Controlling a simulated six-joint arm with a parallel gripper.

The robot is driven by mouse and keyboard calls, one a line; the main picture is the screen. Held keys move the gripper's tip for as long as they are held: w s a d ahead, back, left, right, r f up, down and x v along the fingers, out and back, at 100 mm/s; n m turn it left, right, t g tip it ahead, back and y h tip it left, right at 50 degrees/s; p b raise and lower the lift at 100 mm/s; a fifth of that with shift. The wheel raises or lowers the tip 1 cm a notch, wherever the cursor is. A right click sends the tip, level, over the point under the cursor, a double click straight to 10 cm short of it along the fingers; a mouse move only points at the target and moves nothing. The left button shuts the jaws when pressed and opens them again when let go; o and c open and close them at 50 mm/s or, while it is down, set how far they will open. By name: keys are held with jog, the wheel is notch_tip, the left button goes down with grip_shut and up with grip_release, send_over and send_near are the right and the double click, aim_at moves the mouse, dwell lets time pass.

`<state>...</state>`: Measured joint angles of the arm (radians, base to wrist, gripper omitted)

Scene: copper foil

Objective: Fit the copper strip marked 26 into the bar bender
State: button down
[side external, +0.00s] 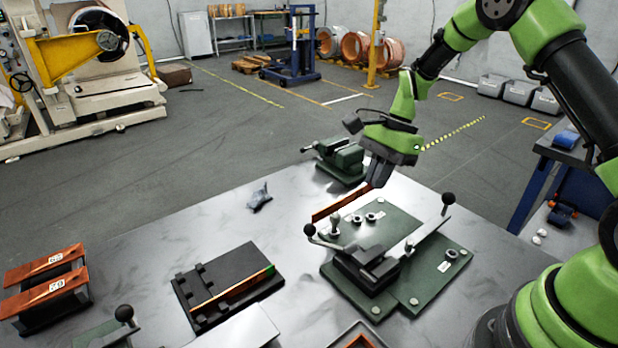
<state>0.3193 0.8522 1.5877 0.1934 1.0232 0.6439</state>
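My gripper (379,178) is shut on one end of a copper strip (338,206). The strip points down and to the left, above the back part of the bar bender; no number on it can be read here. The bar bender (400,228) is a green plate with pegs, a dark clamp block and levers with black ball knobs. The strip appears apart from the bender's clamp block, but its exact height over the plate cannot be told.
Two more copper strips (45,265) with white number labels lie on a black rack at the left. A black fixture (238,262) holds a green-ended copper strip. A green vise (340,160) stands behind the bender, and a small grey part (259,197) lies on the open metal table (170,235).

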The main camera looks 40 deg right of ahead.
send_over(419, 235)
jog(key=d, duration=0.1)
jog(key=shift+d+f, duration=0.1)
jog(key=shift+d, duration=0.05)
jog(key=shift+f, duration=2.15)
jog(key=shift+f, duration=1.35)
jog(key=c, duration=1.7)
grip_release()
jog(key=shift+r, duration=0.1)
jog(key=shift+r, duration=1.45)
